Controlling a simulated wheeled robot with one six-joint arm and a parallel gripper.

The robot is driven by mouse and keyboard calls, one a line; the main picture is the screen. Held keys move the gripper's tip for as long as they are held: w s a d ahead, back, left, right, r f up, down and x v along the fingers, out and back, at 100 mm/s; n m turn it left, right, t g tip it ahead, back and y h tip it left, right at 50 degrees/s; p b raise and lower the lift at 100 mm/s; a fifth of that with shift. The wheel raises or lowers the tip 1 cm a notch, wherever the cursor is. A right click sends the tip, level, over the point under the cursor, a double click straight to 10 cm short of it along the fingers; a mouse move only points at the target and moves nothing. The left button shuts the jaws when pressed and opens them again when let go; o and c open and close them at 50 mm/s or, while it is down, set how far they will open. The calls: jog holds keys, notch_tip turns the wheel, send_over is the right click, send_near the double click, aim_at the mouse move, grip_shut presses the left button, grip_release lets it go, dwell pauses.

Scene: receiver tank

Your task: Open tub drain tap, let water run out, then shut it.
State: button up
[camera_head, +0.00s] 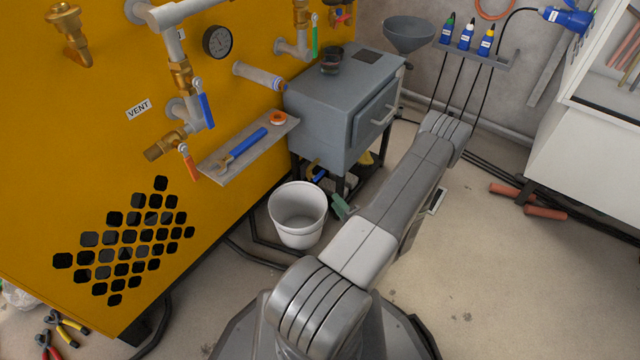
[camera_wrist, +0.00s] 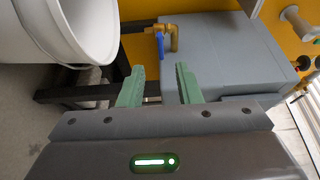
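The grey box-shaped tub (camera_head: 318,93) stands on a dark frame beside the yellow panel, and it fills the right of the wrist view (camera_wrist: 230,55). A brass drain tap (camera_wrist: 174,34) with a blue lever (camera_wrist: 160,46) shows at the tub's side in the wrist view. In the head view, only a bit of the blue lever (camera_head: 319,175) shows low under the tub. My gripper (camera_wrist: 160,82) has green fingers, open and empty, with the tap beyond them and apart from them. A green finger (camera_head: 340,206) shows beside the bucket in the head view. No running water is visible.
A white bucket (camera_head: 298,222) stands on the floor below the tap side, close left of my gripper; its rim also shows in the wrist view (camera_wrist: 112,50). Dark hoses lie near the bucket.

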aim_at(319, 176)
jog(key=b+x, duration=0.2)
jog(key=x, duration=0.8)
jog(key=shift+w+a+b, duration=0.2)
jog(key=shift+w+b, duration=0.05)
jog(key=shift+b, duration=0.05)
jog(key=shift+c, duration=0.4)
grip_shut()
